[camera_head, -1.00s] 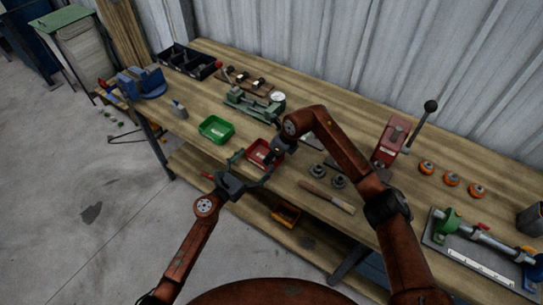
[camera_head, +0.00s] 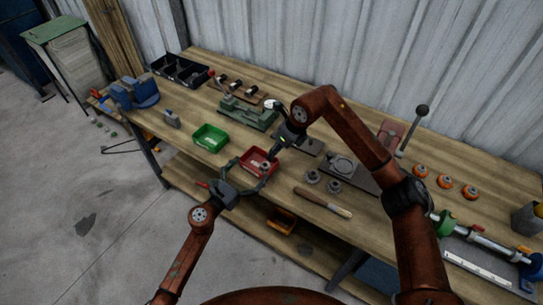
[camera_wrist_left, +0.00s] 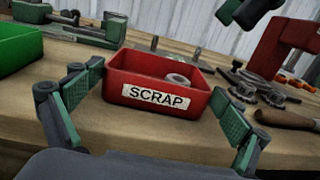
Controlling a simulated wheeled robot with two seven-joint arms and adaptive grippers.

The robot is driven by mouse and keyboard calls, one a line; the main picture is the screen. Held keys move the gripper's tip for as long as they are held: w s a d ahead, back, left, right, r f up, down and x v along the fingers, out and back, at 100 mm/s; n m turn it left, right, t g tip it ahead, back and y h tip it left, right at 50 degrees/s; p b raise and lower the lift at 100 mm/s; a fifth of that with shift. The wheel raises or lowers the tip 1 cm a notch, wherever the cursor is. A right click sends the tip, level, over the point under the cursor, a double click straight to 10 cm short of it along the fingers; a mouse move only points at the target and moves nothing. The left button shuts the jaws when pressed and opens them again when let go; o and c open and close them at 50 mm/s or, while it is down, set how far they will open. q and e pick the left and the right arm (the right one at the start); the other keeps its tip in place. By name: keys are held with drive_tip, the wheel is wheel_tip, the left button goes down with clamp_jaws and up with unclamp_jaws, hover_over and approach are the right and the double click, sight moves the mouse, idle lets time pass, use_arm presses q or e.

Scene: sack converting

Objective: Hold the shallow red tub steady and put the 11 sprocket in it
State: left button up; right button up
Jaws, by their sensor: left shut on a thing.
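The shallow red tub (camera_head: 247,156), labelled SCRAP in the left wrist view (camera_wrist_left: 120,88), stands on the bench near its front edge. My left gripper (camera_head: 251,176) has its fingers on either side of the tub and is shut on it. A grey ring-shaped sprocket (camera_wrist_left: 178,80) lies inside the tub, towards its right side; no number on it is readable. It also shows in the head view (camera_head: 265,165). My right gripper (camera_head: 279,146) is above and behind the tub, apart from the sprocket; its fingertips look parted and empty in the left wrist view (camera_wrist_left: 239,14).
A green tub (camera_head: 209,137) stands to the left. Two more sprockets (camera_head: 312,177) (camera_head: 334,187) and a wooden-handled tool (camera_head: 322,202) lie to the right. A green fixture (camera_head: 247,112) is behind, and a red lever press (camera_head: 391,135) stands further right.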

drive_tip(key=shift+s+d+r, duration=0.1)
drive_tip(key=shift+d+r, duration=0.05)
drive_tip(key=shift+r, duration=0.25)
use_arm(q)
drive_tip(key=o, duration=0.9)
drive_tip(key=shift+o, duration=0.2)
drive_tip(key=v, duration=1.2)
drive_tip(key=shift+r, duration=0.15)
use_arm(e)
drive_tip(key=shift+r, duration=0.1)
